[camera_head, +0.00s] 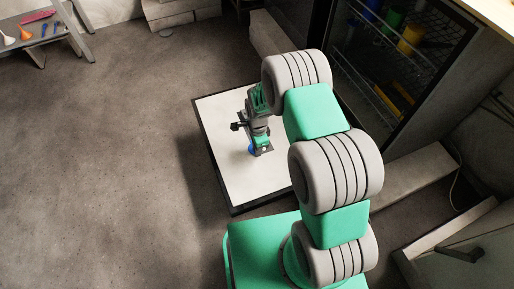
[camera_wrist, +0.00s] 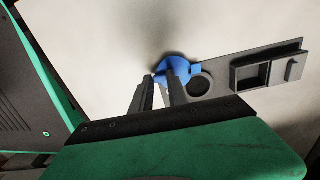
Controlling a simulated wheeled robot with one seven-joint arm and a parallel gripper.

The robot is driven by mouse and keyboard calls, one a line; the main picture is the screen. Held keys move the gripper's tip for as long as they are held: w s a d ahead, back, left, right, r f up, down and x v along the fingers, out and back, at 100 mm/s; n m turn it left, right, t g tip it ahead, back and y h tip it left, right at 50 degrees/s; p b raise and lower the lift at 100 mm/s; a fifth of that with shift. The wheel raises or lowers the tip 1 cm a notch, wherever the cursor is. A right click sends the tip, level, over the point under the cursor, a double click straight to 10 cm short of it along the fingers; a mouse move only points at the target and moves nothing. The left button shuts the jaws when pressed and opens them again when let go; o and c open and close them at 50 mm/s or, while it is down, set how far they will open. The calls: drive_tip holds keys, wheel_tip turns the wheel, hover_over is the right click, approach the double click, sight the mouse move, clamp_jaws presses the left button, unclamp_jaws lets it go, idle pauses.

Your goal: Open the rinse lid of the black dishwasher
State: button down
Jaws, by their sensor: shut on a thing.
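The dishwasher's inner door panel (camera_head: 228,165), white with a black edge, lies open and flat; its pale surface also fills the wrist view (camera_wrist: 100,35). A dark grey dispenser strip (camera_wrist: 222,73) crosses it, with a round dark opening (camera_wrist: 200,87) and a rectangular compartment. The blue rinse lid (camera_wrist: 178,64) stands beside the round opening, which is uncovered. The lid also shows as a small blue spot in the head view (camera_head: 251,149). My gripper (camera_wrist: 160,77) is shut on the blue lid, with part of it between the fingertips. The fingers partly hide the lid.
A dark rack-filled interior (camera_head: 390,60) with colored items stands at the upper right. A small grey table (camera_head: 45,37) with colored utensils is at the upper left. The floor (camera_head: 110,150) left of the door is clear.

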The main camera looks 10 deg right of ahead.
drive_tip(key=c, duration=1.3)
unclamp_jaws()
wheel_tip(320, 180, up, 8)
drive_tip(key=shift+f+p, duration=0.1)
drive_tip(key=shift+p, duration=1.15)
